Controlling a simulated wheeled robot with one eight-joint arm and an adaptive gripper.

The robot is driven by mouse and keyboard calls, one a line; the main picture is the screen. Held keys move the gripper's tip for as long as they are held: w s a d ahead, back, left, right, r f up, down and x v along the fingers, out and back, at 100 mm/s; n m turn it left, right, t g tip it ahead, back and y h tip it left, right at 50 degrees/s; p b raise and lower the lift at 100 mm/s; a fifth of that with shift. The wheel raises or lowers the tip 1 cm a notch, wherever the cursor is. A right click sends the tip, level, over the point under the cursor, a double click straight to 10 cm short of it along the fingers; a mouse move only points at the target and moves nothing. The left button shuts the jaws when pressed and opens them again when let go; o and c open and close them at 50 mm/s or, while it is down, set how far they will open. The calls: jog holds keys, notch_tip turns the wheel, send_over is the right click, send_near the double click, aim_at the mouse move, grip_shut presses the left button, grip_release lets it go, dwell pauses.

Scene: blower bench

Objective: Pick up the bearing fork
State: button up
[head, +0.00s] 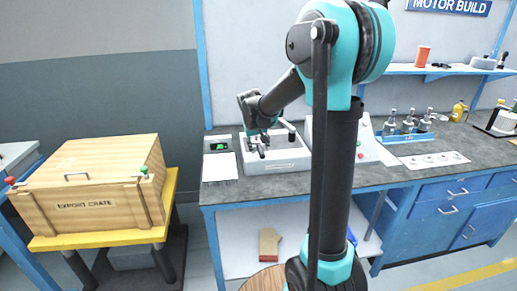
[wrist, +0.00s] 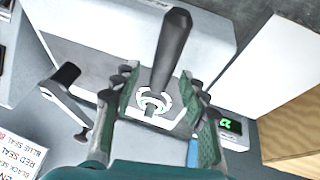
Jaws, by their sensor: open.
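My gripper (head: 262,150) hangs low over a white box-like fixture (head: 276,167) on the bench, fingers pointing down. In the wrist view its two green-and-dark fingers (wrist: 158,106) are spread apart. Between them a dark tapered handle (wrist: 172,45) slants up from the fixture, with a pale ring around its lower end. I cannot tell for certain that this is the bearing fork. No finger clearly touches it. A second arm with a dark knob (wrist: 66,74) sticks out at left in the wrist view. The fingers partly hide the fixture's centre.
A small green-lit display (head: 219,147) and a white sheet (head: 220,168) lie left of the fixture. A sloped white panel (head: 345,140) and a blue rack of fittings (head: 405,136) stand to the right. The wooden export crate (head: 95,180) stands left, across a gap.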

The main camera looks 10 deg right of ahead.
aim_at(259, 146)
grip_shut()
jog(key=shift+r, duration=0.15)
notch_tip(259, 146, up, 20)
dwell(0.8)
